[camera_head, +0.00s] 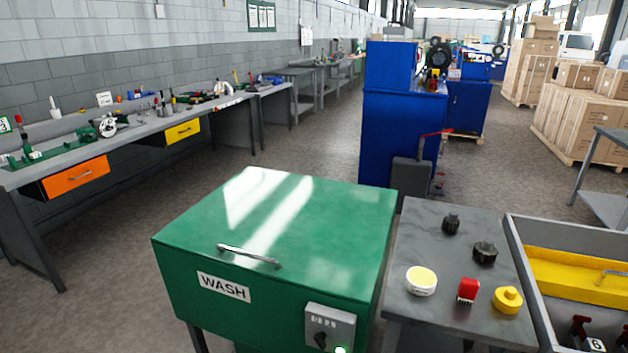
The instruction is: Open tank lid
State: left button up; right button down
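A green wash tank stands front and centre, with a white WASH label (224,287) on its front face. Its flat green lid (290,220) is down and reflects bright light streaks. A silver bar handle (248,256) is fixed near the lid's front edge. A grey control box (330,327) with a dark knob and a lit green button sits at the tank's front right. Neither of my grippers shows in this view. The inside of the tank is hidden by the lid.
A grey side table (435,240) right of the tank holds several small parts, including a red block (467,290) and a yellow part (507,300). A grey-walled bin (514,250) stands further right. A blue cabinet (385,140) stands behind. Floor is free left of the tank.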

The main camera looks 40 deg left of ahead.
aim_at(328, 237)
jog(key=u, duration=2.25)
jog(key=k, duration=0.75)
jog(key=u, duration=0.7)
jog(key=k, duration=0.35)
jog(key=u, duration=0.3)
jog(key=i, duration=1.15)
jog(key=z, duration=1.6)
jog(key=i, duration=0.85)
jog(key=z, duration=1)
